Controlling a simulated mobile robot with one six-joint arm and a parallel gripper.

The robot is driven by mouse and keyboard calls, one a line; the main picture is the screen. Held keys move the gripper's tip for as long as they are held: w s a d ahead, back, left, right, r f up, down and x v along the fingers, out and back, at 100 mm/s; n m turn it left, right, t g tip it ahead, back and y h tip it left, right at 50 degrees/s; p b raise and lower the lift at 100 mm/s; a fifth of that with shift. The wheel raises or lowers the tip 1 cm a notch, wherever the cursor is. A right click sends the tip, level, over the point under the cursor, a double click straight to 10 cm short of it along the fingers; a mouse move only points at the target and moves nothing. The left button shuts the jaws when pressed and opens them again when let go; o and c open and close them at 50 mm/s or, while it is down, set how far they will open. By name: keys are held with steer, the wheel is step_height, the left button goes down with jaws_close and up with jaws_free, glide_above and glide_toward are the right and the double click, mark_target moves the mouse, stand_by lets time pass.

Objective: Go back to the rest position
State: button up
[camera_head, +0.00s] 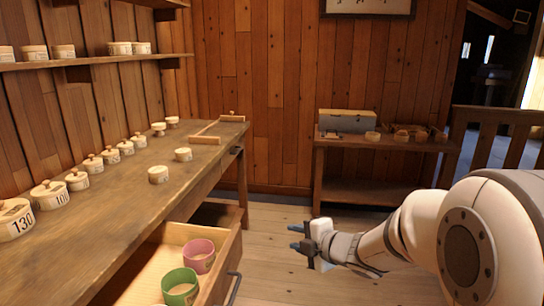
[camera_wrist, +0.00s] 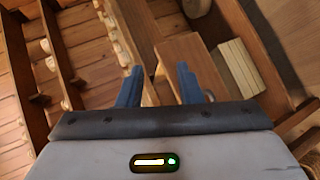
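My gripper (camera_head: 298,238) is held out over the floor to the right of the open drawer, clear of the workbench. In the wrist view its two blue fingers (camera_wrist: 159,86) stand apart with nothing between them. The open drawer (camera_head: 225,262) below the bench holds a green cup-like spool (camera_head: 180,287) and a pink one (camera_head: 199,257). Both are apart from my gripper.
The long workbench (camera_head: 110,222) on the left carries a row of lidded spools (camera_head: 77,180) and two small ones near its edge. A side table (camera_head: 380,143) with a grey box (camera_head: 347,121) stands at the back. Floor (camera_head: 300,280) around my gripper is clear.

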steer(key=s+d+r+m+h+p, duration=0.5)
steer(key=d+r+m+h+p, duration=0.35)
steer(key=d+r+m, duration=0.35)
steer(key=s+a+r+m+g+p, duration=0.1)
steer(key=s+m+g+p, duration=0.3)
steer(key=s, duration=0.6)
steer(key=s+a+r+m+g+p, duration=0.2)
steer(key=s+m+g+p, duration=0.1)
steer(key=s+m, duration=0.5)
steer(key=shift+s+a+r+g+p, duration=0.15)
steer(key=shift+s+g+p, duration=0.35)
steer(key=shift+s, duration=0.4)
